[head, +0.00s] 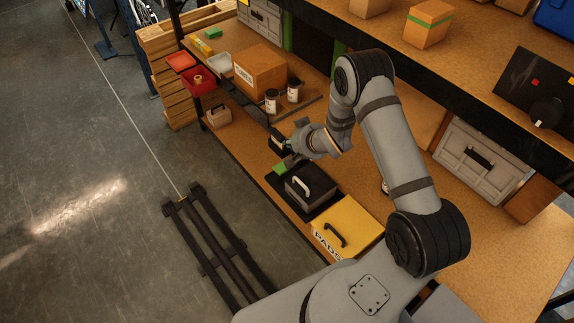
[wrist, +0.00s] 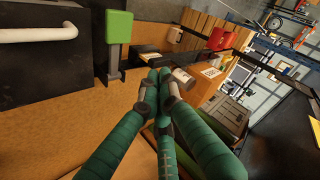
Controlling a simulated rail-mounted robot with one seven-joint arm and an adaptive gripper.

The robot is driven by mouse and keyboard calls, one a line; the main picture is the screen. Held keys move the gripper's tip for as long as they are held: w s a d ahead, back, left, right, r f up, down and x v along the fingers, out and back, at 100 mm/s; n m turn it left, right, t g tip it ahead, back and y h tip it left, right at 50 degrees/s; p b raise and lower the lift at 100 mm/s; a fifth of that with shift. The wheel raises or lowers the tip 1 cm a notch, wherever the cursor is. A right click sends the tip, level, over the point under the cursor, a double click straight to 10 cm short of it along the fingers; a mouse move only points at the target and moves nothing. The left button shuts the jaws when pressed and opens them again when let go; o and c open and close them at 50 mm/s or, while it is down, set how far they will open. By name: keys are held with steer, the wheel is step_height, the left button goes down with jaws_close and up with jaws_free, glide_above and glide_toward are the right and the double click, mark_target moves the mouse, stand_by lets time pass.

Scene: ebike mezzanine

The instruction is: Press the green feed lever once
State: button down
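The green feed lever (head: 280,168) is a small green paddle beside a dark box with a white handle (head: 318,185) in the head view. In the wrist view the green paddle (wrist: 119,27) stands upright on a dark post, at the upper left. My gripper (head: 277,143) is just beyond the lever in the head view, above the bench. In the wrist view my gripper's teal fingers (wrist: 160,76) come together at their tips, with nothing visible between them. The lever is left of the fingertips there, and a gap shows between them.
A yellow box labelled PADS (head: 346,229) stands nearer me. Dark-lidded jars (head: 272,100) and a cardboard box (head: 259,72) stand farther along the bench. Red bins (head: 197,81) are at the far left edge. An upper shelf (head: 390,36) overhangs the back.

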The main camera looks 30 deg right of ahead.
steer(key=f+b, duration=0.1)
steer(key=f, duration=0.1)
steer(key=f+b, duration=0.2)
steer(key=f, duration=0.1)
steer(key=shift+s+a+f, duration=0.1)
steer(key=shift+a+f, duration=0.1)
steer(key=shift+f, duration=0.05)
steer(key=shift+f+b, duration=0.6)
steer(key=shift+b, duration=0.15)
steer(key=shift+f+b, duration=0.2)
steer(key=shift+b, duration=0.1)
stand_by(0.4)
steer(key=shift+a+f+b, duration=0.1)
steer(key=shift+f+b, duration=0.15)
steer(key=shift+b, duration=0.05)
steer(key=shift+a+f+b, duration=0.15)
steer(key=shift+f+b, duration=1.85)
steer(key=shift+b, duration=0.2)
stand_by(1.7)
steer(key=shift+r, duration=0.15)
steer(key=shift+d+r+p, duration=0.2)
steer(key=shift+r+p, duration=1.3)
steer(key=shift+r, duration=0.85)
